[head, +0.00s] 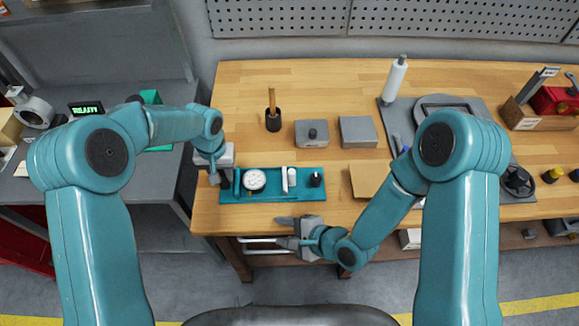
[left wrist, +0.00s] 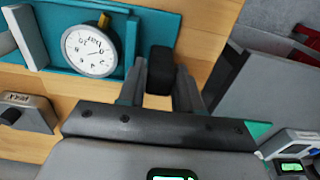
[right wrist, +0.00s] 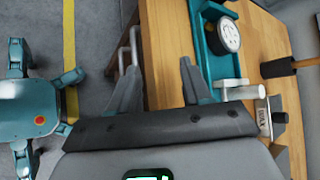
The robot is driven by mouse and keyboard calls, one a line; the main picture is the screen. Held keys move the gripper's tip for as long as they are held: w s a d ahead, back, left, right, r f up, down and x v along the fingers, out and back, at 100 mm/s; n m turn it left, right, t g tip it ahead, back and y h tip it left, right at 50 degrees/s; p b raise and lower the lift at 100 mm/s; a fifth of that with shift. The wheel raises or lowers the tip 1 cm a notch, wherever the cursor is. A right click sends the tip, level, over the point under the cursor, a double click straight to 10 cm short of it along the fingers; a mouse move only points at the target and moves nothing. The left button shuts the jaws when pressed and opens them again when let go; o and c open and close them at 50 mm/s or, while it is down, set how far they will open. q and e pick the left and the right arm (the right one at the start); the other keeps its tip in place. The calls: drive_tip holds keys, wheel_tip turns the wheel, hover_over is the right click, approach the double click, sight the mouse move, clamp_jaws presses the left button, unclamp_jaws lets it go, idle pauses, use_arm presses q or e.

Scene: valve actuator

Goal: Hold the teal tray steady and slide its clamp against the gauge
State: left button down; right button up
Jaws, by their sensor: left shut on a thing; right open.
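The teal tray (head: 270,196) lies along the front edge of the wooden bench. The round white gauge (head: 254,179) sits in its left half; it also shows in the left wrist view (left wrist: 90,50). The white upright clamp (head: 288,179) stands right of the gauge with a gap between them. A black knob (head: 316,180) is at the tray's right end. My left gripper (head: 217,177) is shut on the black grip (left wrist: 161,70) at the tray's left end. My right gripper (head: 281,231) is open and empty, in front of the tray and apart from it.
Behind the tray stand a black holder with a wooden handle (head: 273,120) and two grey boxes (head: 312,134) (head: 358,132). A brown flat piece (head: 368,181) lies to the right. Metal handles (head: 262,245) show below the bench's front edge.

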sight(292, 173)
drive_tip(key=w+r+m+t, duration=0.1)
drive_tip(key=m, duration=0.1)
drive_tip(key=w+r+m+t, duration=0.1)
drive_tip(key=m, duration=0.2)
drive_tip(key=w+m+t+h, duration=0.1)
drive_tip(key=m, duration=0.1)
drive_tip(key=shift+w+r+m, duration=0.15)
drive_tip(key=shift+r+m, duration=0.25)
drive_tip(key=w+d+r+m+t+h, duration=0.4)
drive_tip(key=m+t, duration=0.1)
drive_tip(key=m, duration=0.5)
drive_tip(key=shift+g+h, duration=0.3)
drive_tip(key=x, duration=1.1)
drive_tip(key=shift+w+d+f, duration=0.15)
drive_tip(key=shift+w+f, duration=0.05)
drive_tip(key=shift+f, duration=0.15)
clamp_jaws()
